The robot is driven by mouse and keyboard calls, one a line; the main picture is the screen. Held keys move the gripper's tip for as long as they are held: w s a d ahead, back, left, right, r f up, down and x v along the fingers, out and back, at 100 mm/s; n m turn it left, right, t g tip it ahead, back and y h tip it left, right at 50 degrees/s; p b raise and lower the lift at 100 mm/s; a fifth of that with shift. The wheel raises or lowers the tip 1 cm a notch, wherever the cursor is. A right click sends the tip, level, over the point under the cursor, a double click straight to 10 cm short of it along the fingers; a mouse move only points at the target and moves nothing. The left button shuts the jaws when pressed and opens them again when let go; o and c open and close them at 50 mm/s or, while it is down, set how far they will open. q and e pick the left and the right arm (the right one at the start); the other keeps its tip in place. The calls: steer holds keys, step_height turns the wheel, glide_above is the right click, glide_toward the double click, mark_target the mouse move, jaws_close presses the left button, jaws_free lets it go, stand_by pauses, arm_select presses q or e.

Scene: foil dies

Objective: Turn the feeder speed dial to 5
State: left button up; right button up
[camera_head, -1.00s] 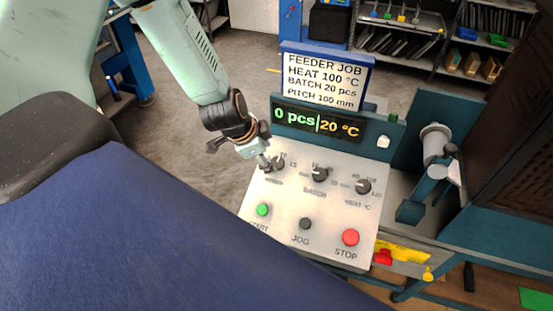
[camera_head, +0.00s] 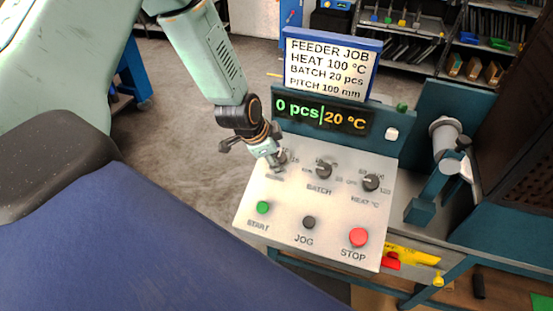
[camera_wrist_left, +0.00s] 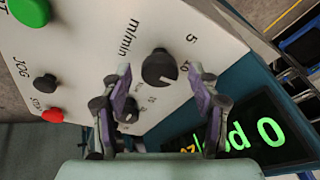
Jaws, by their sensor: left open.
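The feeder speed dial (camera_wrist_left: 160,69) is a dark round knob on the pale control panel, with "m/min" and a 5 printed beside it in the left wrist view. My left gripper (camera_wrist_left: 160,82) is open, with one purple-grey finger on each side of the dial. I cannot tell whether the fingers touch it. I cannot read the dial's exact setting. My right gripper is not in view.
The batch dial (camera_head: 323,170) and heat dial (camera_head: 370,182) sit to the right. Below are the green START (camera_head: 263,207), dark JOG (camera_head: 309,222) and red STOP (camera_head: 358,237) buttons. The display (camera_head: 322,117) reads 0 pcs and 20 °C, under a job sign (camera_head: 330,66).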

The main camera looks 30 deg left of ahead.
arm_select(q)
steer(key=shift+w+d, duration=0.1)
steer(key=shift+d, duration=0.05)
steer(key=shift+c, duration=0.8)
steer(key=c, duration=1)
